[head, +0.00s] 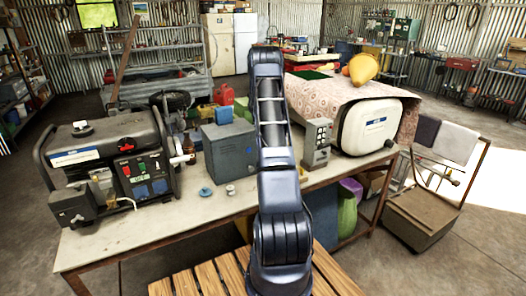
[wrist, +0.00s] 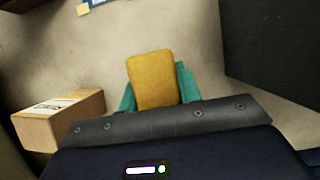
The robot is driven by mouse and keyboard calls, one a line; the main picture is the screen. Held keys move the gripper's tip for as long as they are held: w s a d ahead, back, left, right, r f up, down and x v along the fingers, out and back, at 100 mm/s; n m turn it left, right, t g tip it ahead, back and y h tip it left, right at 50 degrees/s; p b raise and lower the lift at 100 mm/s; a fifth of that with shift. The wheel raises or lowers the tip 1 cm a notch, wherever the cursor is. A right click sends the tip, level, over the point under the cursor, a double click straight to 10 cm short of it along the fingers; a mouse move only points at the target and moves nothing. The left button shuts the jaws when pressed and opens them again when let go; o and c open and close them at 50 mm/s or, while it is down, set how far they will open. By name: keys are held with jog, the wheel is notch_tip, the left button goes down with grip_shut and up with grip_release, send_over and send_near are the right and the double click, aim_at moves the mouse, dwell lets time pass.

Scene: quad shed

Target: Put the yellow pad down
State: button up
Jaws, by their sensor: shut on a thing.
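The yellow pad (wrist: 152,80) is a flat, rounded, yellow-orange block in the middle of the wrist view. My gripper (wrist: 158,86) is shut on it, with a teal finger showing at each side. A pale, stained surface lies beyond the pad; whether the pad touches it I cannot tell. In the head view my own arm stands in front of the workbench (head: 110,246), and neither the pad nor my gripper can be made out there.
The wrist view shows a light brown box (wrist: 60,118) at left and a dark block (wrist: 272,62) at right. On the bench stand a generator (head: 110,165), a grey metal box (head: 229,152) and a white rounded case (head: 368,126). Bare bench shows at front left.

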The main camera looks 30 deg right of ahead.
jog(key=shift+f, duration=2.25)
jog(key=shift+f, duration=0.15)
jog(key=o, duration=0.9)
jog(key=v, duration=1.2)
jog(key=shift+r, duration=0.25)
